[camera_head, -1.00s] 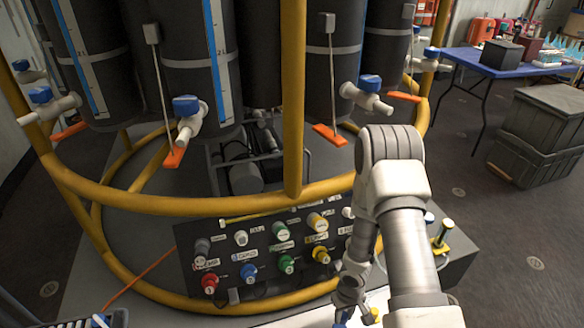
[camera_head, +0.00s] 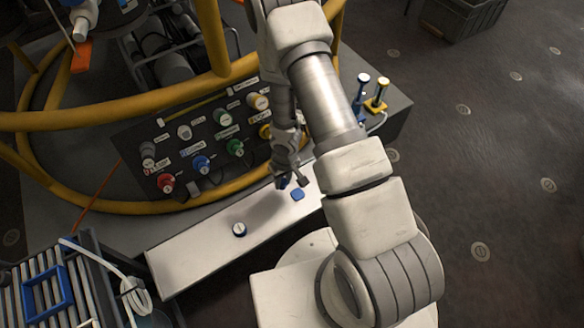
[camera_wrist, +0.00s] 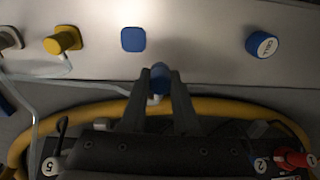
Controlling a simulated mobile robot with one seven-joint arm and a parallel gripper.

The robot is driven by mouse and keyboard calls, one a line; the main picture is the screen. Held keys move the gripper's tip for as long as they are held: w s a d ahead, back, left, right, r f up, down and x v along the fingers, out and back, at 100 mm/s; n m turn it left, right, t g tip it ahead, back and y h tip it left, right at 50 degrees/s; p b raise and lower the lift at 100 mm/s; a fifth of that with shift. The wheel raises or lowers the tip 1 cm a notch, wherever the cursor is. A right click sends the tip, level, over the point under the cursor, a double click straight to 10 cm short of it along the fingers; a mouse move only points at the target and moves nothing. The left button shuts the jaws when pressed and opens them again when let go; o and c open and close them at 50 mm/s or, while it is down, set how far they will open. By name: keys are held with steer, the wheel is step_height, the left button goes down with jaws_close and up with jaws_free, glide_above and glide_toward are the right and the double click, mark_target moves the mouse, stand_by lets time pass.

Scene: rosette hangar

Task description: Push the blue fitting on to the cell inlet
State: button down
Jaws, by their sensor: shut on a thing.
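My gripper (camera_wrist: 160,92) is shut on the blue fitting (camera_wrist: 160,76), which shows between its fingertips in the wrist view. A pale hose runs up to the fitting from the left. In the head view my gripper (camera_head: 293,183) is above the pale bench, with the blue fitting (camera_head: 283,183) partly hidden at its tip. A round blue piece with a white labelled top, perhaps the cell inlet (camera_wrist: 262,44), stands to the right in the wrist view; it also shows in the head view (camera_head: 239,229). The fitting is apart from it.
A flat blue square (camera_wrist: 133,39) lies on the bench (camera_head: 190,250) close to the gripper. A yellow fitting (camera_wrist: 65,40) stands farther left in the wrist view. A panel with several coloured knobs (camera_head: 215,125) and a yellow tube frame (camera_head: 110,118) border the bench.

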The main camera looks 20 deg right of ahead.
steer(key=w+a+r+m+t+y, duration=0.1)
steer(key=w+a+r+t, duration=0.15)
steer(key=a, duration=0.55)
steer(key=w+a+r+m+t+y, duration=0.15)
steer(key=a+r, duration=0.25)
steer(key=a, duration=0.4)
steer(key=shift+w+a+r+m+t, duration=1.6)
steer(key=shift+a+r+t, duration=1.45)
steer(key=shift+r, duration=2.25)
steer(key=shift+y, duration=0.25)
steer(key=shift+x, duration=2.65)
steer(key=shift+d+b, duration=0.15)
steer(key=shift+b, duration=0.25)
steer(key=shift+w+f+b, duration=0.15)
steer(key=shift+w+b, duration=0.15)
steer(key=shift+b, duration=0.1)
steer(key=c, duration=0.6)
jaws_free()
steer(key=shift+o, duration=0.2)
